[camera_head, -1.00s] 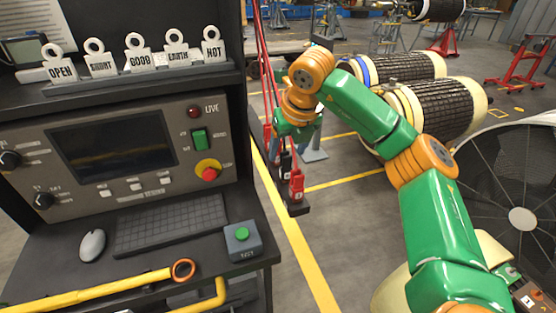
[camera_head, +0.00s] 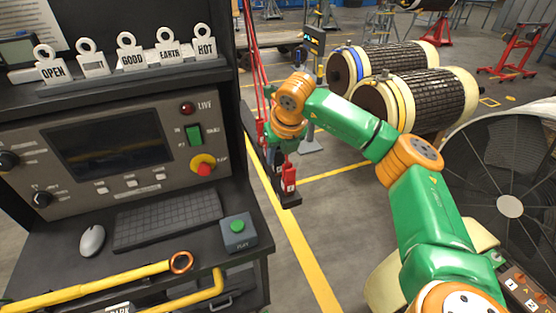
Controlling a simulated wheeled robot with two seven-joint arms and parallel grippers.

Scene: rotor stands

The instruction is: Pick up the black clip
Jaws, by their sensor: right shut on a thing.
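My right arm, green and orange, reaches in from the lower right. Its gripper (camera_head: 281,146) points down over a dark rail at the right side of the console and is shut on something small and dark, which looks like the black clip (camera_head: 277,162). The fingers and the clip are small and partly hidden, so I cannot tell whether the clip is clear of the rail. A red clip (camera_head: 289,180) stands on the near end of the rail, just beside the gripper. My left gripper is not in view.
Red cables (camera_head: 254,50) hang behind the gripper. The console (camera_head: 120,150) with keyboard, mouse and green button box (camera_head: 237,232) fills the left. Tags stand on its shelf. Wrapped rotors (camera_head: 415,95) and a large fan (camera_head: 510,205) stand right. Floor shows below the rail.

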